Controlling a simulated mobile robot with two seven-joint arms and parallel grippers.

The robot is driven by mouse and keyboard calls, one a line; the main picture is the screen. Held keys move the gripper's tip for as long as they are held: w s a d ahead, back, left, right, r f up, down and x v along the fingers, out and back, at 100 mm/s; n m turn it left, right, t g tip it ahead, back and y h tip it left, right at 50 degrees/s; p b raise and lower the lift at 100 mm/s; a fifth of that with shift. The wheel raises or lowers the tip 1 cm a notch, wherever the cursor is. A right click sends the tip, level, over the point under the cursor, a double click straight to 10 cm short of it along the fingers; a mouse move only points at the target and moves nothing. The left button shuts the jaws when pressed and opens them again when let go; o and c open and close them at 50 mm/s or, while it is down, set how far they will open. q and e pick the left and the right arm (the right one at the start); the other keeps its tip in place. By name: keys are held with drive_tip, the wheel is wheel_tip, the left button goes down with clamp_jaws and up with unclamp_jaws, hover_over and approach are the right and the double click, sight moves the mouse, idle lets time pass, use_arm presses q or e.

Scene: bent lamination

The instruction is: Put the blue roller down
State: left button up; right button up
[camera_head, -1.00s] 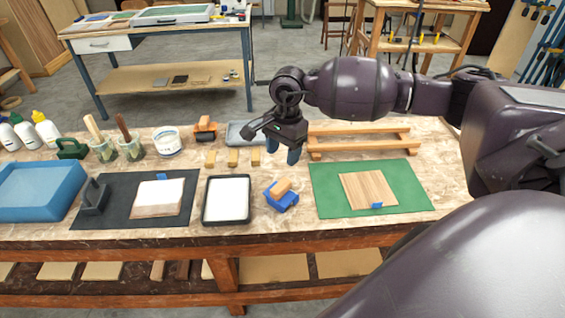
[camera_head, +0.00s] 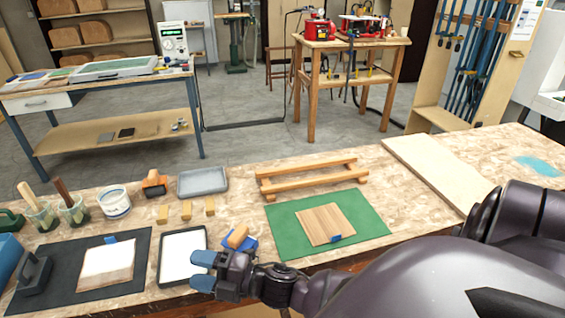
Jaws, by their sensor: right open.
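The blue roller (camera_head: 251,246) has a wooden handle (camera_head: 238,236). It sits on the worktable between the black-rimmed white tray (camera_head: 181,240) and the green mat (camera_head: 300,246). My right gripper (camera_head: 204,271) has blue fingertips and is open and empty. It is at the front of the table, left of and nearer than the roller, in front of the tray's right lower corner. The wrist hides part of the roller's lower side. My left gripper is not in view.
A wood panel with a blue tab (camera_head: 322,224) lies on the green mat. A wooden rack (camera_head: 310,177) stands behind it. Several small wood blocks (camera_head: 187,210) and an orange tool (camera_head: 154,183) lie behind the tray. A long board (camera_head: 440,170) is at the right.

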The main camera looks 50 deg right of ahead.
drive_tip(key=s+d+f+m+g+h, duration=0.2)
drive_tip(key=s+d+f+m+h, duration=0.3)
drive_tip(key=m, duration=0.5)
drive_tip(key=s+d+f+m+g+h, duration=0.2)
drive_tip(key=s+d+f+m+h, duration=0.2)
drive_tip(key=s+f+m, duration=0.5)
wheel_tip(320, 180, down, 2)
drive_tip(key=m+h, duration=0.2)
drive_tip(key=shift+d+h, duration=0.4)
